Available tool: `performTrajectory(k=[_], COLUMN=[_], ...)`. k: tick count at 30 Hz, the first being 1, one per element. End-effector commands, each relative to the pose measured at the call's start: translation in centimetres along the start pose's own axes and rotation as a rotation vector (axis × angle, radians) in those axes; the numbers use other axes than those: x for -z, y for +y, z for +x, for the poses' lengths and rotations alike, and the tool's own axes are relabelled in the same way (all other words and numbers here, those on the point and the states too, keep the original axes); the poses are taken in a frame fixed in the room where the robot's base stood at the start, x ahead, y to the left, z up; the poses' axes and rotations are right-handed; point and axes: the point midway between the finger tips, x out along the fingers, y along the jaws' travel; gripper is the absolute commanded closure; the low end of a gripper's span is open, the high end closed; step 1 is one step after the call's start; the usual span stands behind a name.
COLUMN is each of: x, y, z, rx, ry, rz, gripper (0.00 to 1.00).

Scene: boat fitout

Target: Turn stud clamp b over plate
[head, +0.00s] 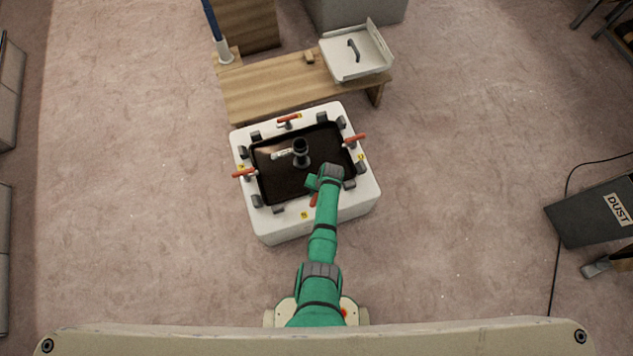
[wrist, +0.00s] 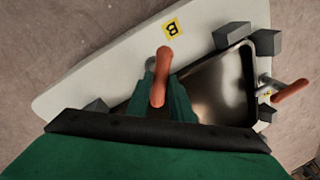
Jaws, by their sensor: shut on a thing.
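Stud clamp b has an orange handle (wrist: 163,62) and a grey stud on the white rim, close to the yellow label B (wrist: 171,28). In the head view its handle (head: 314,200) shows red beside my gripper, at the front of the white box. My gripper (wrist: 160,98) is shut on this handle, with a green finger on each side. The dark plate (head: 270,182) lies inside the rim; its shiny surface also shows in the wrist view (wrist: 222,85). The fingers hide the handle's lower part, so I cannot tell how far it reaches over the plate.
Other red-handled clamps stand at the back (head: 288,119), left (head: 244,173) and right (head: 354,138) of the white box (head: 285,232). Grey blocks ring the plate, and a dark upright fitting (head: 300,150) stands on it. A wooden bench (head: 270,88) is behind.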

Motion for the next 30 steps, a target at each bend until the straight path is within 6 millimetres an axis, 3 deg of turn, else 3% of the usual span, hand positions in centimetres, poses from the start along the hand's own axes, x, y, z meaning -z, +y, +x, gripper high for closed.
performTrajectory(k=[15,30], x=[0.35,0.37], y=[-0.44,-0.54], z=[-0.06,-0.03], rx=[0.004,0.005], ry=[-0.086,-0.123], rz=[-0.445,-0.631], gripper=[1.00,1.00])
